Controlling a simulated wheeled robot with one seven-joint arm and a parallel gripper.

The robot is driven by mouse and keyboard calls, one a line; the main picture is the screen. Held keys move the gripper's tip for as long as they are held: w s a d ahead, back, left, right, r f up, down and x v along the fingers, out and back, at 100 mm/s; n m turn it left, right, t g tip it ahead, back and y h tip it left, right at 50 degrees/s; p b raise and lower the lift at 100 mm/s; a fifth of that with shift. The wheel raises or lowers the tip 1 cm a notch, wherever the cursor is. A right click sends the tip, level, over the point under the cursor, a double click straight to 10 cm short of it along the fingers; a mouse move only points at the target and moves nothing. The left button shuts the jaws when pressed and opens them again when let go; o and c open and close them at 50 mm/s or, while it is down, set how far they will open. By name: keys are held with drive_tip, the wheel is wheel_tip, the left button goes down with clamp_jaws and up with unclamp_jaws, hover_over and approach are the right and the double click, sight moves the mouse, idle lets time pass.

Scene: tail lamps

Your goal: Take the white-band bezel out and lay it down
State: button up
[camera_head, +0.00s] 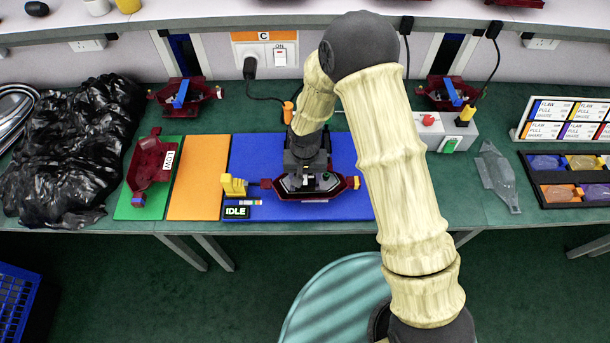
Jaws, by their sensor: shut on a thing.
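A dark red lamp housing (346,183) sits on the blue mat (350,208), below my gripper. A dark bezel with pale edges (289,184) shows inside the housing. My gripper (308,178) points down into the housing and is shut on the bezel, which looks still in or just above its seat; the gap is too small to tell. The white band cannot be made out clearly, and my wrist and fingers hide much of the bezel. The orange mat (200,180) on the left is bare.
A yellow clamp (233,186) and an IDLE sign (236,212) stand left of the housing. Another red housing (150,163) lies on the green mat (150,211). A clear lens (497,175), a lens tray (540,203) and a grey switch box (446,130) are on the right.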

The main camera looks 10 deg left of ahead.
drive_tip(key=shift+r, duration=0.1)
drive_tip(key=shift+r+p, duration=0.7)
drive_tip(key=shift+r, duration=0.35)
drive_tip(key=shift+f, duration=0.1)
